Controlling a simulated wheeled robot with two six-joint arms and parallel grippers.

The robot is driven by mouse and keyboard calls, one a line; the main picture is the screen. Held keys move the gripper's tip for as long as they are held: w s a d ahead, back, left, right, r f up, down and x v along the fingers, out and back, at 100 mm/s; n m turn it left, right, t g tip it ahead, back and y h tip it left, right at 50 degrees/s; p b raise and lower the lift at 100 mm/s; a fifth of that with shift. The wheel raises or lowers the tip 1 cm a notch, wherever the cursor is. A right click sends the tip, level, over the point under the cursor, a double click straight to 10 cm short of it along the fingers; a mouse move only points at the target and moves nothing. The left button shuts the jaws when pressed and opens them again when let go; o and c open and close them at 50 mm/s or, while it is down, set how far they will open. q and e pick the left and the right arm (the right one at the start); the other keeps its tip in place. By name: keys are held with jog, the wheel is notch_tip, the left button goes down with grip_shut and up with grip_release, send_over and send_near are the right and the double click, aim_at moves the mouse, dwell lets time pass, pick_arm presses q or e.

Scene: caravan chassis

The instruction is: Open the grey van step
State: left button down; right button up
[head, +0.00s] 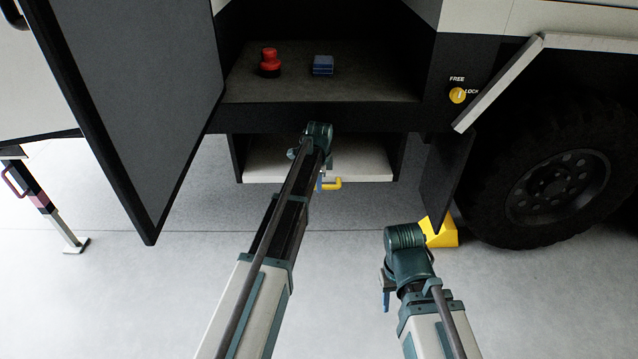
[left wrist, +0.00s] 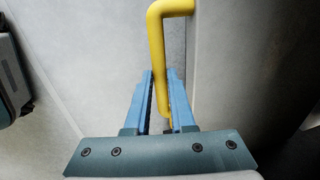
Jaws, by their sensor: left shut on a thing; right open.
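The light grey van step (head: 270,162) sits in the black-sided recess under the van's doorway. A yellow handle (head: 333,184) is at its front edge; the handle also shows in the left wrist view (left wrist: 157,55). My left gripper (head: 320,183) is at this handle, and its blue fingers (left wrist: 161,100) lie on either side of the yellow bar, shut on it. My left arm hides part of the step. My right gripper (head: 386,298) is lower right, apart from the step, open and empty.
An open dark door (head: 135,110) hangs at left. A yellow FREE/LOCK knob (head: 457,95) is on the sill at right, above a dark flap (head: 447,180), a yellow wheel chock (head: 441,234) and a wheel (head: 555,180). A red object (head: 269,62) and blue box (head: 323,65) stand inside. The floor in front is clear.

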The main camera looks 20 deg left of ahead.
pick_arm(q)
jog(key=s+d, duration=0.3)
jog(key=s, duration=0.8)
jog(key=s+d, duration=0.3)
jog(key=s, duration=0.8)
jog(key=shift+s+d, duration=0.25)
jog(key=shift+s, duration=0.05)
jog(key=c, duration=0.8)
grip_release()
jog(key=shift+o, duration=0.2)
notch_tip(320, 180, up, 14)
jog(key=s+p, duration=0.2)
jog(key=p, duration=1.1)
jog(key=shift+s+d+f, duration=0.2)
jog(key=shift+s+d, duration=0.05)
jog(key=shift+d, duration=0.1)
